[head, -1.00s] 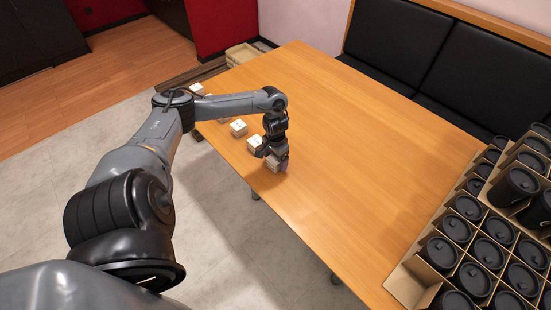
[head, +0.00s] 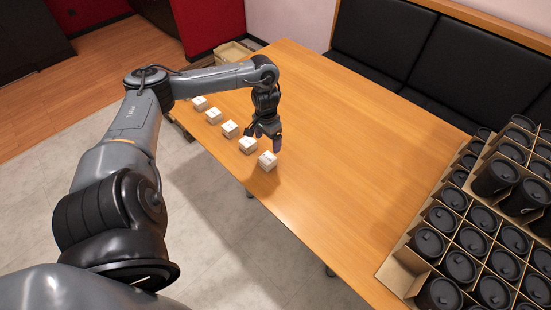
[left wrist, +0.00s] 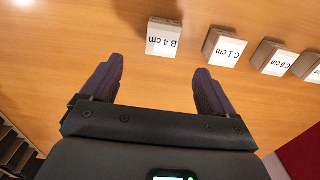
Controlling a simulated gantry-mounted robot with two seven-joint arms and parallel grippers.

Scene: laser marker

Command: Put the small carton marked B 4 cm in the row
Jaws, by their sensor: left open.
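The small carton marked B 4 cm (head: 268,161) stands on the table at the near end of a slanting row of small white-topped cartons. In the left wrist view the B 4 cm carton (left wrist: 163,37) shows its label upside down, beside the carton marked C 1 cm (left wrist: 223,46) with a gap between them. My left gripper (head: 265,140) is open and empty, raised above the table close to the B 4 cm carton. In the left wrist view its fingers (left wrist: 155,85) are spread, with bare table between them and the carton beyond their tips. My right gripper is not in view.
Other row cartons, including one (head: 230,129), run along the table's left edge. A divided box of black canisters (head: 410,268) fills the right side. The middle of the table (head: 340,160) is clear. A black bench (head: 380,45) stands behind it.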

